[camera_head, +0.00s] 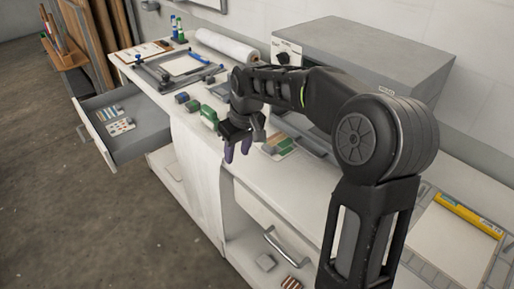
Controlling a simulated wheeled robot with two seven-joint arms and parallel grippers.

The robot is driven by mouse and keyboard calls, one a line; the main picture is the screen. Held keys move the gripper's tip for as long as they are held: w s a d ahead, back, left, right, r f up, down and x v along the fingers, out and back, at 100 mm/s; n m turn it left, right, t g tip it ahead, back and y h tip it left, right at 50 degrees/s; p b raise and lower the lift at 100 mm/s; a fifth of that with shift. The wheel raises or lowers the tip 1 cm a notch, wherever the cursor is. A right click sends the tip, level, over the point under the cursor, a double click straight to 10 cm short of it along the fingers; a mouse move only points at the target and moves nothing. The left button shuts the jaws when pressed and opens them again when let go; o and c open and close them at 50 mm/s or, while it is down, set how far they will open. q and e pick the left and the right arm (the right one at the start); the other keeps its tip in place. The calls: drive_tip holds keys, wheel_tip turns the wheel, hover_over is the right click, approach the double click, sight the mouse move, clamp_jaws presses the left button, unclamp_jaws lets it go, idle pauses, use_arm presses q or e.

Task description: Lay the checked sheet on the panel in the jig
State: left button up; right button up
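The jig (152,76) is a dark frame at the far left end of the white bench, with a pale panel (183,65) lying in it. The pulled-out grey drawer (150,131) holds a blue-striped piece (108,112) and a pale piece with coloured marks (121,127). They are too small to tell whether either is the checked sheet. My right gripper (237,150) hangs over the front edge of the bench, to the right of the jig and drawer. Its purple fingertips point down, apart, with nothing seen between them. My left gripper is out of view.
Small blocks (182,98) and a green object (209,115) stand between jig and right gripper. A white roll (226,46) lies behind, beside a grey press (362,50). A yellow-edged board (452,240) lies at right.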

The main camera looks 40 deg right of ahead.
drive_tip(key=s+a+f+t+y, duration=0.1)
drive_tip(key=a+f, duration=0.7)
drive_tip(key=f, duration=0.3)
drive_tip(key=s+a+f+y, duration=0.1)
drive_tip(key=a+f, duration=0.7)
drive_tip(key=f, duration=0.4)
drive_tip(key=s+a+f+g, duration=0.1)
drive_tip(key=s+a+f, duration=0.2)
drive_tip(key=s, duration=0.5)
drive_tip(key=s+a+f+m+g+y, duration=0.1)
drive_tip(key=s+a+f, duration=0.3)
drive_tip(key=s+f, duration=0.2)
drive_tip(key=s+a+f+m+g+y, duration=0.1)
drive_tip(key=s+a+f, duration=0.3)
drive_tip(key=s, duration=0.6)
drive_tip(key=shift+a+f, duration=0.25)
drive_tip(key=shift+f, duration=0.1)
